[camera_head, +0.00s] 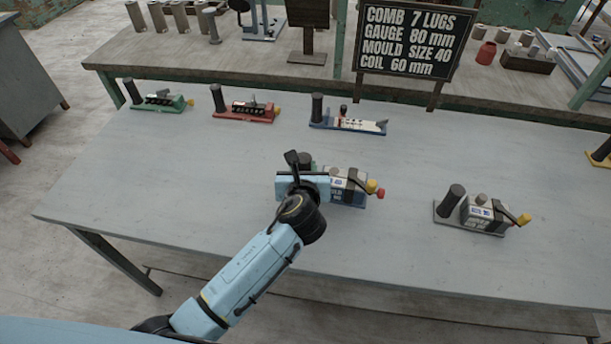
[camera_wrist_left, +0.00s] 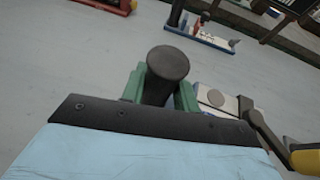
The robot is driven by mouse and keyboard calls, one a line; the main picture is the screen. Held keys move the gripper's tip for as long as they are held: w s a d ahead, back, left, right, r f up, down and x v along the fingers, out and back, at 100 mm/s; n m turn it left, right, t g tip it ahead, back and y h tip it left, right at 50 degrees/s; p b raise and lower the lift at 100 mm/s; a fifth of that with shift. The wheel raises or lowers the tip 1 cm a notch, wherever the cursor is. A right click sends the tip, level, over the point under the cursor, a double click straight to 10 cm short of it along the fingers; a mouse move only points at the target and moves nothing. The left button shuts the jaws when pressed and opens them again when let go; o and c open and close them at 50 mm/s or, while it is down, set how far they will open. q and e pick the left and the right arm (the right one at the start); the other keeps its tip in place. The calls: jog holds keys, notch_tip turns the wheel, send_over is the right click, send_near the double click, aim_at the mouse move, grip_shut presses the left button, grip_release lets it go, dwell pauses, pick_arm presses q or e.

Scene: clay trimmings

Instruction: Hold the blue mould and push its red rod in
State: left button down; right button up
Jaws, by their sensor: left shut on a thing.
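The blue mould (camera_head: 353,202) is a grey and black block on a blue base, near the middle of the table. A lever with a yellow knob (camera_head: 372,186) is on its right end. The red rod (camera_head: 381,193) sticks out there with its red tip showing. My left gripper (camera_head: 305,163) is at the mould's left end, shut on its upright dark handle. The left wrist view shows the handle (camera_wrist_left: 167,68) between green finger pads. The mould's left part is mostly hidden behind my gripper. My right gripper is not in view.
A similar mould with a grey base (camera_head: 470,225) and yellow knob stands to the right. A sign (camera_head: 408,38) reads mould size 40. The front table surface (camera_head: 400,255) is clear.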

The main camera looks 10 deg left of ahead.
aim_at(304, 158)
pick_arm(q)
notch_tip(304, 158, up, 4)
jog(key=shift+r+p, duration=0.15)
jog(key=shift+p, duration=0.3)
jog(key=shift+f+b, duration=1.25)
jog(key=shift+f, duration=1.7)
jog(key=shift+f, duration=0.1)
jog(key=shift+f+b, duration=0.55)
jog(key=shift+f, duration=0.9)
jog(key=shift+r+p, duration=0.1)
jog(key=shift+p, duration=0.35)
jog(key=shift+f, duration=0.3)
